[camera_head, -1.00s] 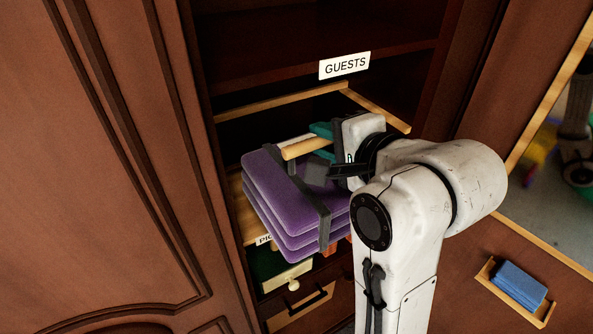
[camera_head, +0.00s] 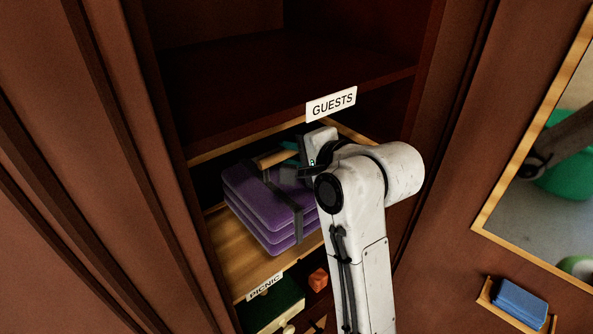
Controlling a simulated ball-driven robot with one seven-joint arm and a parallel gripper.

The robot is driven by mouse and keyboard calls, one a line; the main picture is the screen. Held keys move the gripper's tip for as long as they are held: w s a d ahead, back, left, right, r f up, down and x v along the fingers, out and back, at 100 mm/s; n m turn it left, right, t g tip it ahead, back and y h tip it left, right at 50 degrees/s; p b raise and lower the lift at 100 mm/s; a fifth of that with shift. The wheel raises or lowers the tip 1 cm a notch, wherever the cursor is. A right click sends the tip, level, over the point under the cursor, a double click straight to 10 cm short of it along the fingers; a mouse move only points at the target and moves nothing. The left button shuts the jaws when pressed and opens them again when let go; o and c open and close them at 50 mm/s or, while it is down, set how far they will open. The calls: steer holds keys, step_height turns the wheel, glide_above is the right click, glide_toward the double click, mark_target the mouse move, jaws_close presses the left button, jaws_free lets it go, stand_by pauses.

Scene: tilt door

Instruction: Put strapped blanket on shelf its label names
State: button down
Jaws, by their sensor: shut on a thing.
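The strapped blanket (camera_head: 262,213) is a folded purple stack with a dark strap and a pale wooden handle (camera_head: 274,158). My gripper (camera_head: 300,166) is shut on it at the handle; the fingers are partly hidden. The blanket is inside the cabinet bay, above the light wooden shelf marked PICNIC (camera_head: 238,262). I cannot tell whether its underside touches the board. The PICNIC label (camera_head: 265,287) is on that shelf's front edge. The GUESTS label (camera_head: 331,104) is on the dark shelf (camera_head: 270,80) above. No readable label shows on the blanket.
A green box (camera_head: 273,304) and a small orange block (camera_head: 318,279) sit below the PICNIC shelf. A brown door panel (camera_head: 70,170) stands at left. A mirror (camera_head: 560,160) and blue cloth (camera_head: 520,301) are at right.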

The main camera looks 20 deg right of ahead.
steer(key=w+d+f, duration=0.1)
steer(key=f, duration=0.1)
steer(key=w+d+f, duration=0.1)
steer(key=w+f, duration=0.1)
steer(key=w+d+f, duration=0.1)
steer(key=w+f, duration=0.1)
steer(key=shift+w, duration=0.1)
steer(key=shift+w+f+p, duration=0.15)
steer(key=shift+f+p, duration=0.35)
steer(key=shift+f, duration=1.15)
steer(key=c, duration=0.9)
jaws_free()
steer(key=shift+f, duration=0.15)
steer(key=v, duration=1.2)
steer(key=shift+b, duration=0.4)
